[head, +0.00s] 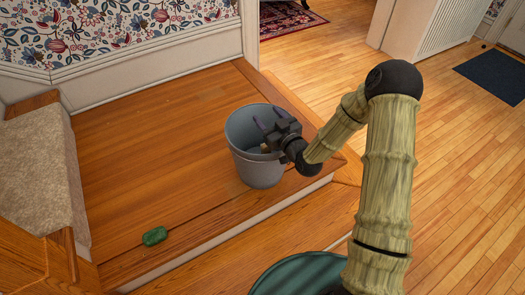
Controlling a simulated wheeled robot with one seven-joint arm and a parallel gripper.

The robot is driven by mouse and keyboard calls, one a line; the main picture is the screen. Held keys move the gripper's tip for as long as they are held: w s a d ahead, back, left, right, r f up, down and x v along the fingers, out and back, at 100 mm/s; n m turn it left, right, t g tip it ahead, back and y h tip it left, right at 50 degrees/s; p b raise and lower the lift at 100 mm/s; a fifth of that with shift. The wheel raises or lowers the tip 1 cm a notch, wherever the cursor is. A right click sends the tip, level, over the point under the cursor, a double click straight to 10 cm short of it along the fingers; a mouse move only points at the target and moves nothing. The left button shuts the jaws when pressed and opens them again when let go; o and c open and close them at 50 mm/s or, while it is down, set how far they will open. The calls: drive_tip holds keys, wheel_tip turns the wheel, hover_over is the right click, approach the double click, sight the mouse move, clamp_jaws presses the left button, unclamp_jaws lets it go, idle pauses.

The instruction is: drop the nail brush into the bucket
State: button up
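The grey bucket (257,170) stands upright on the wooden landing, near its right edge. My gripper (268,117) is over the bucket's opening, at its right side. Its two dark fingers are apart, with nothing visible between their tips. A small tan piece (265,148) shows inside the bucket, just below the gripper; it may be the nail brush, but it is mostly hidden by the bucket wall and gripper. No other thing in view is clearly a nail brush.
A small green block (155,236) lies on the landing near its front edge. A carpeted step (37,165) is at the left. The landing drops at its front and right edges to the wooden floor. A papered wall (110,35) stands behind. The landing's middle is clear.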

drive_tip(key=p+v, duration=0.6)
drive_tip(key=v, duration=1.1)
drive_tip(key=shift+s+d, duration=0.15)
idle(0.6)
